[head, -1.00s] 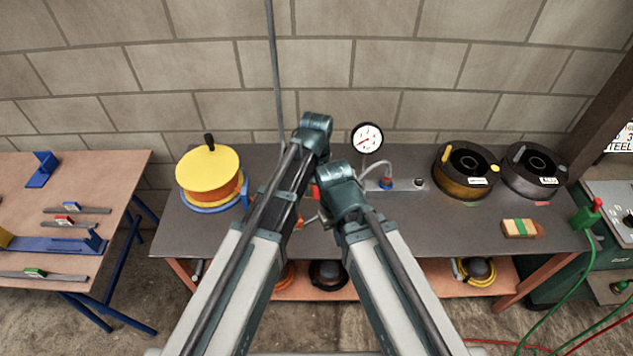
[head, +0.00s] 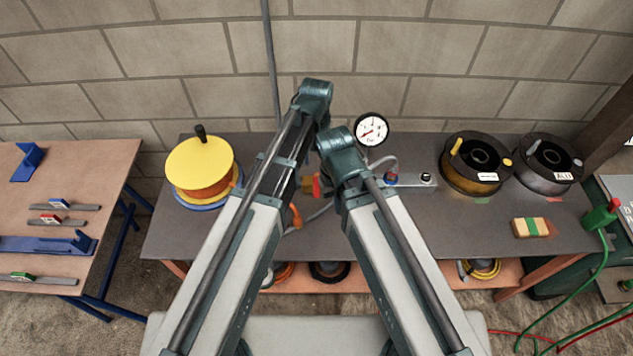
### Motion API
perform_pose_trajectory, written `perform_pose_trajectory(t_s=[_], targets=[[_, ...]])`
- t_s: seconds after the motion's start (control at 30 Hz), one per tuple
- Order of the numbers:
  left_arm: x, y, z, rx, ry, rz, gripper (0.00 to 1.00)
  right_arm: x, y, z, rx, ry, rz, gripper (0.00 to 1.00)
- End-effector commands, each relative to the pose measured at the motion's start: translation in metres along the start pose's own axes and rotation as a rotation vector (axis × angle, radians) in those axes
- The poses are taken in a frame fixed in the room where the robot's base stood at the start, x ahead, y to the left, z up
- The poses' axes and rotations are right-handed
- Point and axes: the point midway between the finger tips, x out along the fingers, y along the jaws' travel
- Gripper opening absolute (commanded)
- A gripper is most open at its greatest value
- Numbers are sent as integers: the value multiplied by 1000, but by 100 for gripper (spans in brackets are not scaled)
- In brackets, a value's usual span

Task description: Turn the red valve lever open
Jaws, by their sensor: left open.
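A small red part (head: 316,187), which may be the valve lever, shows in the gap between my two arms, with a yellow-orange piece beside it. My arm links hide much of it, so I cannot tell how it is turned. My left gripper (head: 298,188) is open and mostly hidden by my left arm links, near the red part. I cannot tell whether it touches it. My right gripper is hidden behind the right arm. A round pressure gauge (head: 371,129) stands behind, and a grey block (head: 412,181) with a hose and a blue-red fitting lies to the right.
A brown table (head: 95,170) stands left. A block wall rises behind. The bench front is partly clear.

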Motion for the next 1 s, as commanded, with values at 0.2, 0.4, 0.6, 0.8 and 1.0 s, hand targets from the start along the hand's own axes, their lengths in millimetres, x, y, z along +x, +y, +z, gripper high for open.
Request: perform_pose_trajectory(t_s=[0.2,0.4,0.6,0.8,1.0], targets=[[17,0,0,0,0,0,55,17,-2,-1,0,0,0,0],[42,0,0,0,0,0,55,42,-4,-3,1,0,0,0],[71,0,0,0,0,0,55,70,-7,-4,2,0,0,0],[99,0,0,0,0,0,55,98,-9,-6,2,0,0,0],[125,0,0,0,0,0,55,125,-12,-8,2,0,0,0]])
